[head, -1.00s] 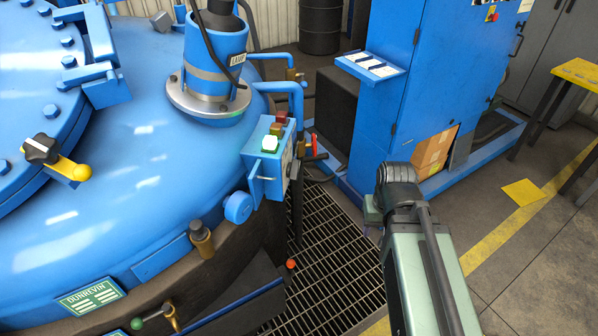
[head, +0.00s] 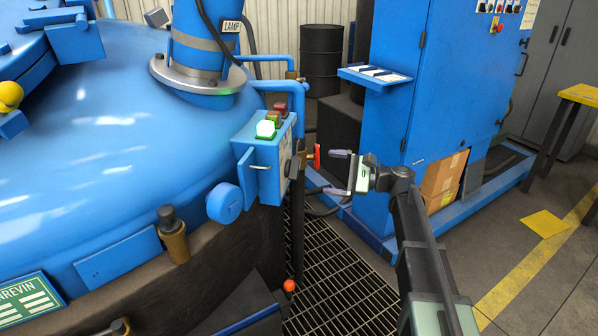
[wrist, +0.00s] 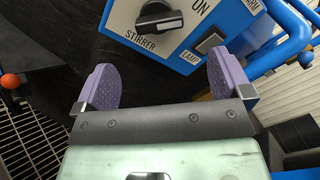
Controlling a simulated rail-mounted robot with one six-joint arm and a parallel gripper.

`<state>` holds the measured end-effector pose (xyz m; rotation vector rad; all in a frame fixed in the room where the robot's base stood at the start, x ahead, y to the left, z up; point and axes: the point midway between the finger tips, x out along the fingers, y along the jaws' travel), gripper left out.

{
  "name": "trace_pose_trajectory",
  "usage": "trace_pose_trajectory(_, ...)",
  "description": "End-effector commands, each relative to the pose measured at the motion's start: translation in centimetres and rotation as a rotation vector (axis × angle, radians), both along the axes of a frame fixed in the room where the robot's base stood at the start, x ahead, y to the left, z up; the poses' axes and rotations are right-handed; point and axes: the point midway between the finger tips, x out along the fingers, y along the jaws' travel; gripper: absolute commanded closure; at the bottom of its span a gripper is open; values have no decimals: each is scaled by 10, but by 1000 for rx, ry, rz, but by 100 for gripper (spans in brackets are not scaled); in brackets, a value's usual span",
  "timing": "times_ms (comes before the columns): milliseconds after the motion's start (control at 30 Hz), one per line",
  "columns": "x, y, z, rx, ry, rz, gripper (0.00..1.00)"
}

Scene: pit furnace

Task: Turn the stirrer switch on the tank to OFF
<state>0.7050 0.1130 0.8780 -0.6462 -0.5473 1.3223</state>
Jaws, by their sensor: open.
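The stirrer switch (wrist: 160,18) is a black rotary knob on a pale panel, at the top of the wrist view. The words STIRRER and ON stand beside it; no OFF mark is visible, and I cannot tell which position the knob points to. The blue control box (head: 262,172) is on the tank's (head: 100,150) side; its switch face is turned mostly away in the head view. My gripper (head: 337,172) is open and empty, right of the box and apart from it. In the wrist view its purple fingers (wrist: 164,80) are spread below the knob.
A square button (wrist: 210,41) labelled LAMP sits beside the knob. A red-handled valve (head: 316,157) and blue pipes (head: 285,86) are close to the box. A blue cabinet (head: 420,80) stands behind my arm. Floor grating (head: 335,265) lies below.

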Motion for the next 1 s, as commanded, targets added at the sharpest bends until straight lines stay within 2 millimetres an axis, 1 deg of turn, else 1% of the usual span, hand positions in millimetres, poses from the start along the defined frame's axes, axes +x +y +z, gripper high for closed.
trace_pose_trajectory(200,8,50,0,-2,-2,6,3)
trace_pose_trajectory(300,12,72,0,-2,-2,4,3)
trace_pose_trajectory(400,14,87,-1,-3,-3,4,3)
trace_pose_trajectory(533,16,95,-1,-3,-3,1,3)
trace_pose_trajectory(733,16,96,-1,-3,-3,1,3)
trace_pose_trajectory(767,16,96,-1,-3,-3,1,6)
trace_pose_trajectory(1000,16,95,-1,-3,-3,1,43)
